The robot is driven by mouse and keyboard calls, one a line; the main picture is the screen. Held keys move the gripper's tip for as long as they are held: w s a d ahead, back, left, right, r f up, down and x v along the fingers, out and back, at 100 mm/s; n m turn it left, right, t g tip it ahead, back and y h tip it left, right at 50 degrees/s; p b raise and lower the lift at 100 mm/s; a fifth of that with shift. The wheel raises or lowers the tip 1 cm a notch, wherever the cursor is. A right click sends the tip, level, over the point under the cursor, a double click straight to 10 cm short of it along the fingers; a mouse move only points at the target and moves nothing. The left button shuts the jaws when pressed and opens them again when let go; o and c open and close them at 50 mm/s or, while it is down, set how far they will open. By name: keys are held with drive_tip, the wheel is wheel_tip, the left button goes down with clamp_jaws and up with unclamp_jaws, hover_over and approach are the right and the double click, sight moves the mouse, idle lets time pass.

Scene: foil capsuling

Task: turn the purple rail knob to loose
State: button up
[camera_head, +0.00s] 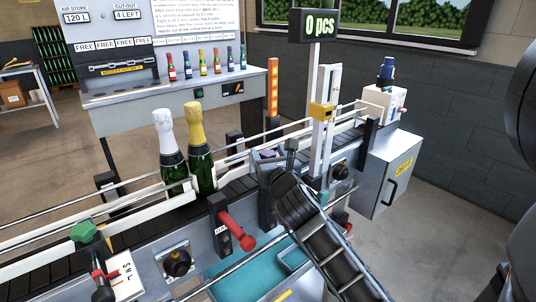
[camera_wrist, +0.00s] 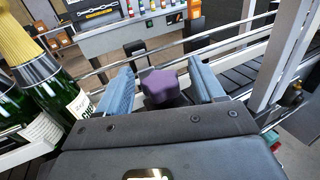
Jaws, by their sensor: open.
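The purple rail knob (camera_wrist: 160,87) is a lobed, star-shaped knob. In the wrist view it sits between the two blue-grey fingers of my gripper (camera_wrist: 162,92), with a visible gap on each side. In the head view only a small purple part of the knob (camera_head: 268,154) shows behind my gripper (camera_head: 270,163). The fingers are open and not closed on the knob. The knob's lower part and its stem are hidden by the gripper body. I cannot read its loose or tight setting.
Two bottles, one white-topped (camera_head: 167,140) and one gold-topped (camera_head: 200,145), stand on the conveyor left of my gripper. Guide rails (camera_head: 236,152) run along the belt. A red lever (camera_head: 238,232) and green knob (camera_head: 84,232) are nearer. A post with a yellow block (camera_head: 321,110) stands right.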

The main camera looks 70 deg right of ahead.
drive_tip(key=b+v, duration=0.2)
drive_tip(key=v, duration=0.5)
drive_tip(key=shift+a, duration=0.1)
